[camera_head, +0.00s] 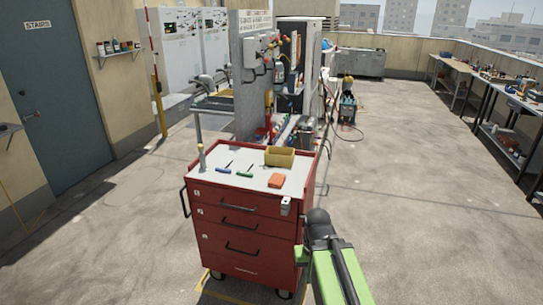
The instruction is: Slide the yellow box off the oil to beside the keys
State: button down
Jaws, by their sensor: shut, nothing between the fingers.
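The yellow box (279,157) is an open-topped bin on the grey top of a red tool cart (243,224), near its back right. No oil can be made out; the surface under the box is hidden. The keys appear to be two small T-handled tools, one blue (223,170) and one green (245,174), lying left of the box and apart from it. My green and black arm rises at the right of the cart, its dark end close to the cart's front right corner. My gripper's fingers cannot be seen.
An orange block (276,180) lies in front of the yellow box. A slim bottle (201,156) stands at the cart's left edge. A small grey fitting (285,206) is at the front right corner. The cart top's front left is clear.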

aim_at(276, 156)
jog(key=z, duration=1.5)
jog(key=i, duration=1.25)
jog(key=u, duration=3.1)
jog(key=i, duration=1.7)
jog(key=z, duration=0.05)
